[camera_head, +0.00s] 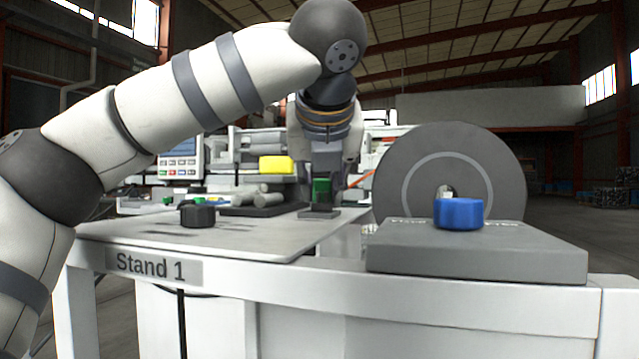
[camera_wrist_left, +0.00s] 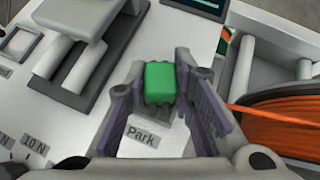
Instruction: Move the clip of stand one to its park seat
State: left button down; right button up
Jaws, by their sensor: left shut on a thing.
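The green clip (camera_head: 321,188) is between the fingers of my left gripper (camera_head: 323,180), which is shut on it. In the left wrist view the clip (camera_wrist_left: 160,82) shows from above, with my left gripper's fingers (camera_wrist_left: 160,92) on both sides. The clip is over a small grey seat (camera_head: 319,213) beside the "Park" label (camera_wrist_left: 140,136). My gripper and the clip hide part of the seat, so I cannot tell whether the clip touches it. The stand (camera_head: 152,265) carries a "Stand 1" sign. My right gripper is not in view.
A black knob (camera_head: 197,214) stands on the plate at left. A grey block (camera_head: 480,248) with a blue knob (camera_head: 459,213) stands at front right. Behind it is a large grey reel (camera_head: 400,170); its orange cable (camera_wrist_left: 285,115) passes close to my gripper.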

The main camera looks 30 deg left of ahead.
pick_arm(q)
jog(key=c, duration=1.4)
grip_release()
jog(key=shift+s+a, duration=0.1)
jog(key=shift+s, duration=0.05)
jog(key=v, duration=1.2)
jog(key=shift+r, duration=0.25)
